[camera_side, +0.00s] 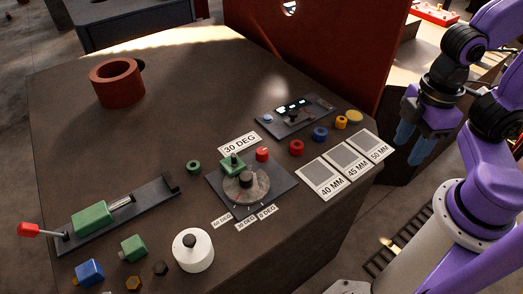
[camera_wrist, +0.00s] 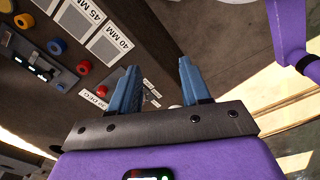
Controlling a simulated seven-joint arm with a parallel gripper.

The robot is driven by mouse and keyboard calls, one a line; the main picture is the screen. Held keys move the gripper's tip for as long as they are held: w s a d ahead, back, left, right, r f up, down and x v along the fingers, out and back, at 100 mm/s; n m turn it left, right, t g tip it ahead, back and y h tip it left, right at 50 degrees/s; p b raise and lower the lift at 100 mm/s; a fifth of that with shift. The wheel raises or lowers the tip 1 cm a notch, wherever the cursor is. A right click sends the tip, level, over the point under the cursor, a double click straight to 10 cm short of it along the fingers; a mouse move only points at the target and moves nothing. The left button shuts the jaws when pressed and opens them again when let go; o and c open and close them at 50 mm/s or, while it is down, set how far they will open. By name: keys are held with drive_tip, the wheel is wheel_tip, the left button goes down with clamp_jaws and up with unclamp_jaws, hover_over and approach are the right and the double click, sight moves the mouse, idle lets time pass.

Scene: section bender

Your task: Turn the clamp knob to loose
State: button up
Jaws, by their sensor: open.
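A dark plate (camera_side: 215,188) near the middle of the bench carries a round grey dial (camera_side: 246,188), a green block with a dark top (camera_side: 232,165) and a red knob (camera_side: 262,154). No label names the clamp knob, so I cannot tell which part it is. Labels for 0, 30 and 60 degrees lie in front of the dial, and a 30 DEG card (camera_side: 239,143) lies behind. My gripper (camera_side: 408,140) hangs right of the bench's size cards, apart from the plate. In the wrist view its blue fingers (camera_wrist: 157,68) are spread and empty.
A red-handled slide (camera_side: 118,215), a white cylinder (camera_side: 193,250) and a large red ring (camera_side: 117,84) lie left. A tall red panel (camera_side: 320,50) stands behind.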

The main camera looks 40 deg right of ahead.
drive_tip(key=shift+o, duration=1.1)
drive_tip(key=shift+w+a, duration=0.1)
drive_tip(key=shift+w, duration=0.05)
drive_tip(key=m, duration=2.3)
hover_over(262, 151)
drive_tip(key=w, duration=0.1)
wheel_tip(262, 151, down, 12)
drive_tip(key=shift+g+h, duration=0.3)
drive_tip(key=shift+h, duration=0.1)
drive_tip(key=f, duration=1.6)
drive_tip(key=shift+s+f, duration=0.3)
drive_tip(key=shift+f, duration=0.1)
drive_tip(key=c, duration=1.1)
